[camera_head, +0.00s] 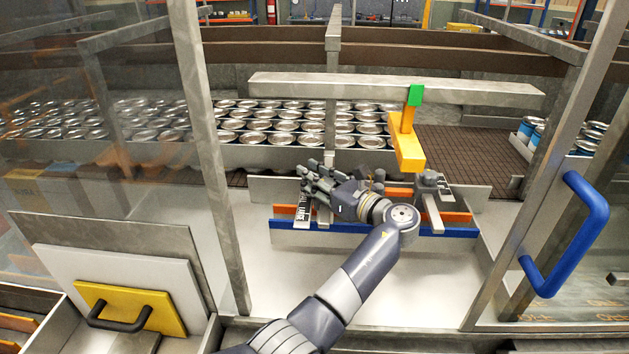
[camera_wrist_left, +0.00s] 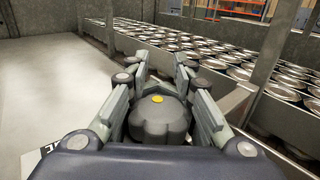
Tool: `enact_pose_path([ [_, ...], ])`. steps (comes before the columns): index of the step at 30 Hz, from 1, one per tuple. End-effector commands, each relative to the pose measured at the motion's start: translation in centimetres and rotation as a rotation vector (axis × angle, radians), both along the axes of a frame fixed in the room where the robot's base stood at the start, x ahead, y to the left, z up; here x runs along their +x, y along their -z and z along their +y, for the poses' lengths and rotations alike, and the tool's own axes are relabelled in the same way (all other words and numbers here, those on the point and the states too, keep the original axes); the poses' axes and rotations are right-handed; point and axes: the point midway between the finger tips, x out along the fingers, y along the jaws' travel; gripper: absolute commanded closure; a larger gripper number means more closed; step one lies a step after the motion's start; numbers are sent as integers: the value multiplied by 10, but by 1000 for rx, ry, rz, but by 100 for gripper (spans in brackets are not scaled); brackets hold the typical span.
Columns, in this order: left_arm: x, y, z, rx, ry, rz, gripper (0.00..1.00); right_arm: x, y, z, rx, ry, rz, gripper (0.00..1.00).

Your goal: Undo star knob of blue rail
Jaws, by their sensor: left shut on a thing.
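The blue rail (camera_head: 440,231) lies across the front of the machine bay, with an orange strip (camera_head: 455,217) behind it. My left gripper (camera_head: 308,180) reaches to the rail's left end. In the left wrist view, a dark star knob (camera_wrist_left: 160,122) with a yellow centre dot sits between the fingers of my left gripper (camera_wrist_left: 158,88), which are shut on it. In the head view the gripper hides this knob. A second dark knob (camera_head: 431,180) stands on a grey bracket at the rail's right part. My right gripper is not in view.
Rows of cans (camera_head: 270,125) stand behind the rail. A yellow block (camera_head: 408,150) hangs from a grey beam (camera_head: 350,87) above. Metal posts flank the opening, and a door with a blue handle (camera_head: 575,235) stands at right. The pale floor before the rail is clear.

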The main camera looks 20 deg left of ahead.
Motion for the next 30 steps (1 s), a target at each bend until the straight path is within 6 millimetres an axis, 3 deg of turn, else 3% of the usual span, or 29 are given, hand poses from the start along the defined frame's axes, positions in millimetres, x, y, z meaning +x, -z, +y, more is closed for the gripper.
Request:
enact_pose_path([
  [1,-2,10,-2,-9,-17,15,100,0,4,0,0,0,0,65],
  [20,-5,11,0,-11,-69,19,100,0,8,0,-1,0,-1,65],
  [21,-5,11,0,-11,-69,19,77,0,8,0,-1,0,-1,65],
  [24,-5,11,0,-11,-69,19,58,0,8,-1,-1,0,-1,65],
  [30,-4,10,1,-9,-69,17,58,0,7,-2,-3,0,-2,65],
])
